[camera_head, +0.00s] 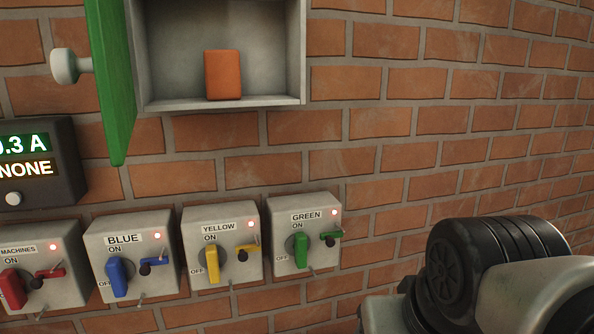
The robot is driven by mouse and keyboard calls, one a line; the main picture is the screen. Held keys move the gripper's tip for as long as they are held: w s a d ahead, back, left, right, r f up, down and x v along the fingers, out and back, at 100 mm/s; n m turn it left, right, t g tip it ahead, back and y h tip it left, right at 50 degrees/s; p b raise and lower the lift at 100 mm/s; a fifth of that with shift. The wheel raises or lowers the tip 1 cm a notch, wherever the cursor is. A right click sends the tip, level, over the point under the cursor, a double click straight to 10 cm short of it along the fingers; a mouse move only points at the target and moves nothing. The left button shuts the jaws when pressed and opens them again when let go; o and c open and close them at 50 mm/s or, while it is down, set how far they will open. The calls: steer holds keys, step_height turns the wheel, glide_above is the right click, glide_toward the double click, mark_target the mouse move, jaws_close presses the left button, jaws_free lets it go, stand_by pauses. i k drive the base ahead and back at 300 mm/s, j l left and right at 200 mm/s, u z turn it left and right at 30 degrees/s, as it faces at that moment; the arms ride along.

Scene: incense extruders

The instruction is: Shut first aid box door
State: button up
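The first aid box (294,55) is a pale grey wall cabinet at the top of the head view, cut off by the upper edge. Its green door (110,85) stands open, swung out from the left side of the box. A round white knob (66,66) sits on the door's outer face, pointing left. An orange block (223,75) stands inside on the bottom of the box. Part of my arm shows at the lower right, well apart from the door. My gripper is not in view.
Several grey switch boxes line the wall below, including the blue (133,258), yellow (222,246) and green (304,234) ones, with protruding handles. A dark display unit (45,163) is mounted at left, below the door's knob. The brick wall (440,100) at right is bare.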

mark_target(110, 62)
steer(key=k+j+u, duration=0.2)
steer(key=u, duration=0.3)
steer(key=k+j+u, duration=0.1)
steer(key=j+u, duration=0.4)
steer(key=l, duration=0.1)
